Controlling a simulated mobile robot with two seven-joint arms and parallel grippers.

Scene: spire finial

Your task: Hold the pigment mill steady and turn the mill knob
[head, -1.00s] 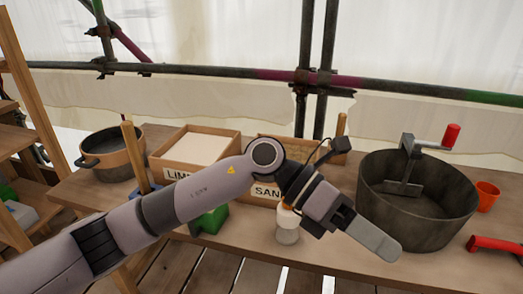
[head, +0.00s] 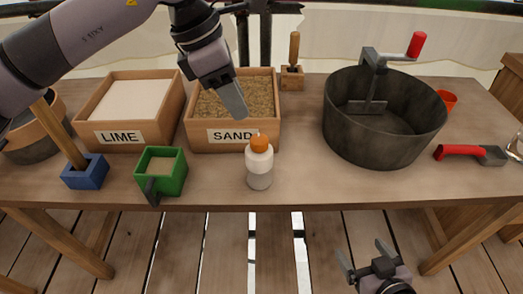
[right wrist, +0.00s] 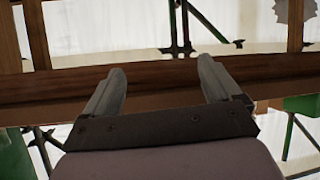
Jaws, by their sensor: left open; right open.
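A small white bottle-shaped piece with an orange knob-like top (head: 259,143), which looks like the pigment mill (head: 259,172), stands upright at the table's front edge in the head view. My left gripper (head: 236,103) is open, seen edge-on, above the sand box and behind the mill, apart from it. My right gripper (head: 366,257) is open and empty, low in front of the table, to the right of the mill. In the right wrist view its two fingers (right wrist: 162,75) are spread, with a wooden edge beyond and nothing between them.
The table (head: 300,187) also holds a lime box (head: 122,138), sand box (head: 205,136), green box (head: 173,183), blue block (head: 83,174) and a dark tub (head: 375,140) with a red-handled crank (head: 417,45). A red-handled tool (head: 461,151) lies at right. The tabletop is clear between mill and tub.

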